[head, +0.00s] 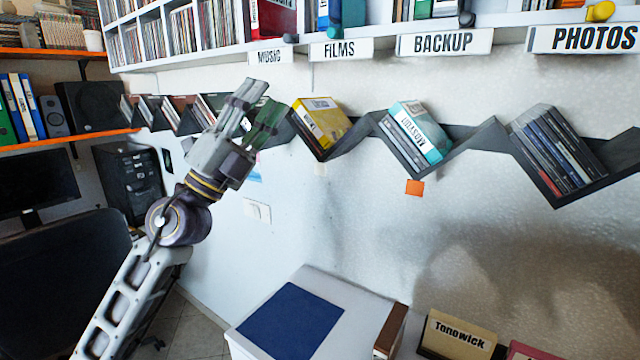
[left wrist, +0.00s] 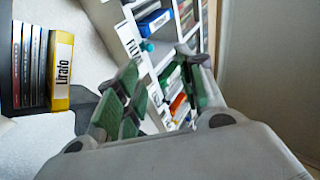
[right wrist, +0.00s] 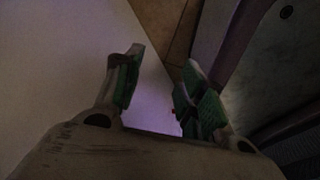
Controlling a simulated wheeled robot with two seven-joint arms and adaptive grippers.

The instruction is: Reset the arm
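My left arm reaches up from the lower left of the head view. Its gripper (head: 262,98) is raised in front of the zigzag wall shelf, left of the yellow case. In the left wrist view, the left gripper's green-padded fingers (left wrist: 158,75) stand apart with nothing between them. My right gripper is outside the head view. In the dark right wrist view, its fingers (right wrist: 158,68) are apart and empty, with floor and a pale surface beyond them.
The zigzag shelf (head: 482,140) holds a yellow case (head: 318,122), a teal case (head: 420,132) and dark disc cases (head: 558,152). A white label shelf (head: 385,48) runs above.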

